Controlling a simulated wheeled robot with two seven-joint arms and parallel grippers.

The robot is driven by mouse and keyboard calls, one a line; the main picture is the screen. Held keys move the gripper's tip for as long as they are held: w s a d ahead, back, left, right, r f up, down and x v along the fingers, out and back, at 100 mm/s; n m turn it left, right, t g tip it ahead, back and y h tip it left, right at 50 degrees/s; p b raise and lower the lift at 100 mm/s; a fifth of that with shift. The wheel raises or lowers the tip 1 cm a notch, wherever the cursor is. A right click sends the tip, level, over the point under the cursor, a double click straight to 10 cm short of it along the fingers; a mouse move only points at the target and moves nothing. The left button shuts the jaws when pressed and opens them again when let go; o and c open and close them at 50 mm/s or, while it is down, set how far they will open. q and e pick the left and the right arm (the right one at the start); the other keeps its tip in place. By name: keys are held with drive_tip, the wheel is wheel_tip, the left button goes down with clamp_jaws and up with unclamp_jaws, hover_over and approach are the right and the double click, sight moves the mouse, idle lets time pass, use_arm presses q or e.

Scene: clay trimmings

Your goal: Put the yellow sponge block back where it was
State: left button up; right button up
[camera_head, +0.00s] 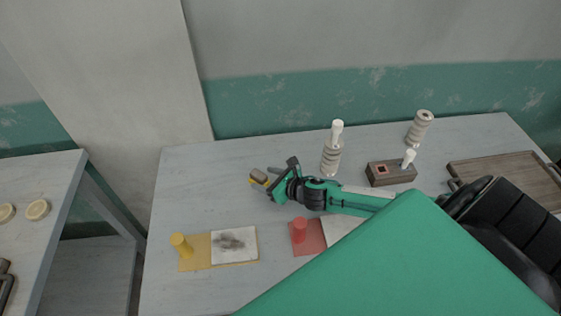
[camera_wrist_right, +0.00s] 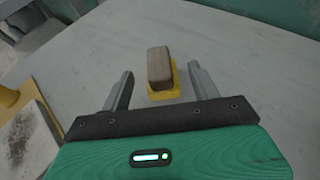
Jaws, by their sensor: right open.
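A small block (camera_head: 259,175) with a brownish top and a yellow lower part sits on the table near its middle left. I take it to be the yellow sponge block. In the right wrist view the brown top (camera_wrist_right: 159,66) and the yellow part under it (camera_wrist_right: 163,94) show between my finger tips. My right gripper (camera_head: 269,181) is open, with a finger on each side of the block and a gap visible on both sides. Left of it are a yellow mat (camera_head: 194,258) with a yellow knobbed piece (camera_head: 181,245) and a smudged white sheet (camera_head: 234,246).
A red mat (camera_head: 312,242) with a red knobbed piece (camera_head: 300,229) lies beneath my right arm. Ridged pale posts (camera_head: 331,158) (camera_head: 419,128), a brown box (camera_head: 390,173) and a wooden tray (camera_head: 508,177) stand behind and right. A side table (camera_head: 38,181) is at left.

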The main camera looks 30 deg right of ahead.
drive_tip(key=b+v, duration=0.1)
drive_tip(key=v, duration=0.4)
drive_tip(key=shift+s, duration=0.2)
drive_tip(key=shift+v, duration=0.8)
drive_tip(key=shift+w+r, duration=0.1)
drive_tip(key=shift+r, duration=0.05)
